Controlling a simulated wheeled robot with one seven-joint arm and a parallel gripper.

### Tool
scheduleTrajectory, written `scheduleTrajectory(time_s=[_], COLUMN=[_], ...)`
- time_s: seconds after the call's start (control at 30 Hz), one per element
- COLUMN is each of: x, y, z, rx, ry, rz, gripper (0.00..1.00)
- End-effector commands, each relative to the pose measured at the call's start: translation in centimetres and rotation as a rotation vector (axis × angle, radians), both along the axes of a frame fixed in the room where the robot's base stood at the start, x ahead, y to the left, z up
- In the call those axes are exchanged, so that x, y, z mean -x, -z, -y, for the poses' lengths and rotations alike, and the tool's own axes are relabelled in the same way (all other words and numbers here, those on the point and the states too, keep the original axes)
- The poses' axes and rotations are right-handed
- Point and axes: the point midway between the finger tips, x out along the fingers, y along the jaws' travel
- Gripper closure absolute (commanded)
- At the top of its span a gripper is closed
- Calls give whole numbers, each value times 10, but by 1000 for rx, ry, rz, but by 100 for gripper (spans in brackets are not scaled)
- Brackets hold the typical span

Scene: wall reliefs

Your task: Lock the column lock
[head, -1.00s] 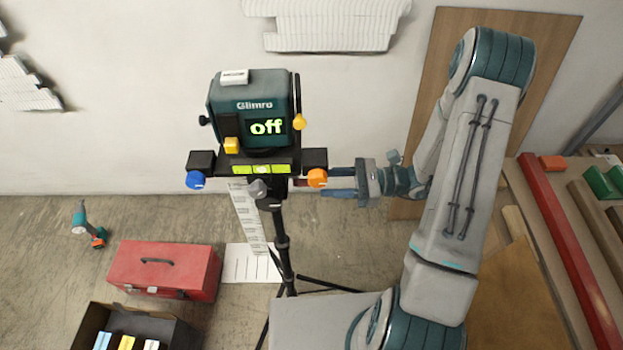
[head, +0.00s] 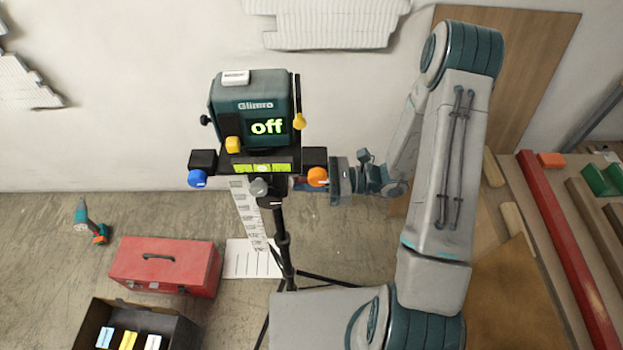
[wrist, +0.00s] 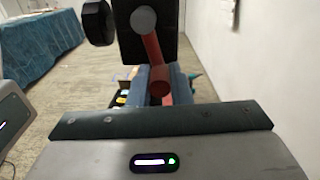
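A dark green box reading "off" (head: 256,108) stands on a black tripod column (head: 281,235). In the wrist view, a red lever (wrist: 151,47) hangs from a grey round pivot (wrist: 143,19) on a dark block (wrist: 168,40). It looks like the column lock, though no label shows. My gripper (wrist: 160,82) has its two fingers close on either side of the lever's rounded end, apparently shut on it. In the head view, my gripper (head: 312,187) reaches in from the right below the orange knob (head: 317,176). Its fingertips and the lever are mostly hidden there.
A blue knob (head: 197,178), a yellow knob (head: 233,145) and a grey knob (head: 259,187) sit around the head. A red toolbox (head: 165,264), an open black box (head: 175,326) and a drill (head: 82,218) are left on the floor. A workbench (head: 530,210) stands right.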

Motion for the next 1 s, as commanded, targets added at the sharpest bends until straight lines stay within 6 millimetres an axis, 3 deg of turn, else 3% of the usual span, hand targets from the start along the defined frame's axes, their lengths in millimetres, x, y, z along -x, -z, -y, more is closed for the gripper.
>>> scheduleTrajectory(time_s=[0.4, 0.7, 0.73, 0.8, 1.0], x=[13, 14, 14, 14, 14], y=[-1, 1, 1, 1, 1], z=[0, 0, 0, 0, -1], rx=[-11, -11, -11, -11, -10], ry=[1, 0, -1, -1, -1], rz=[-247, -262, -262, -262, -261], gripper=[100, 100, 79, 60, 60])
